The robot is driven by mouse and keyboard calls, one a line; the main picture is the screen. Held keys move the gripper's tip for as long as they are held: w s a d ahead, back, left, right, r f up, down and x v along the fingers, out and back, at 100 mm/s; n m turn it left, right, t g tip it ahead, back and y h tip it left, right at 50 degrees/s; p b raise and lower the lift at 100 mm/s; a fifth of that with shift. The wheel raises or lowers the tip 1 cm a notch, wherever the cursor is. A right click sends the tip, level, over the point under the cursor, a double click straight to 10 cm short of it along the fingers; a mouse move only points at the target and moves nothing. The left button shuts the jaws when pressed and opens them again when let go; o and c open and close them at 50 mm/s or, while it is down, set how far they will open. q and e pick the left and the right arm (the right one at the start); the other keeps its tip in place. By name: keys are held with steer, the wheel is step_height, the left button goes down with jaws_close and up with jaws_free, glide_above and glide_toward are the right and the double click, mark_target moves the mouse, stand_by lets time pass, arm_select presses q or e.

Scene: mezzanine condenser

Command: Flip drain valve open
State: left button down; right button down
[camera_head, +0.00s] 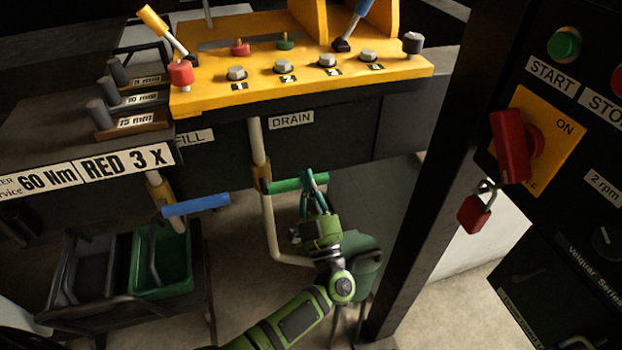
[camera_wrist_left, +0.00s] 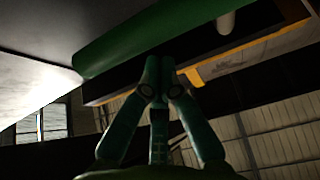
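The drain valve has a green handle (camera_head: 284,186) on a pale vertical pipe (camera_head: 258,145), below the DRAIN label (camera_head: 291,120). The handle points right from the pipe, roughly level. My left gripper (camera_head: 314,178) points up at the handle's right end. In the left wrist view the fingertips (camera_wrist_left: 160,92) meet, with no object visible between them. The green handle (camera_wrist_left: 150,42) fills the upper part of that view, just past the tips; whether they touch it I cannot tell. My right gripper is in neither view.
The FILL valve's blue handle (camera_head: 196,204) is to the left. A yellow panel (camera_head: 300,85) with levers and bolts is above. A dark post (camera_head: 430,190) and a control cabinet with a red switch (camera_head: 511,147) and padlock (camera_head: 474,214) are at right. A green bin (camera_head: 186,288) is lower left.

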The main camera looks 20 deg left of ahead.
arm_select(q)
steer(key=shift+a+f, duration=0.1)
steer(key=shift+f, duration=0.25)
steer(key=shift+w+f, duration=0.1)
steer(key=shift+f, duration=0.05)
steer(key=shift+f+m+t+h, duration=0.15)
steer(key=shift+m+t+h, duration=0.15)
steer(key=shift+m+h, duration=0.35)
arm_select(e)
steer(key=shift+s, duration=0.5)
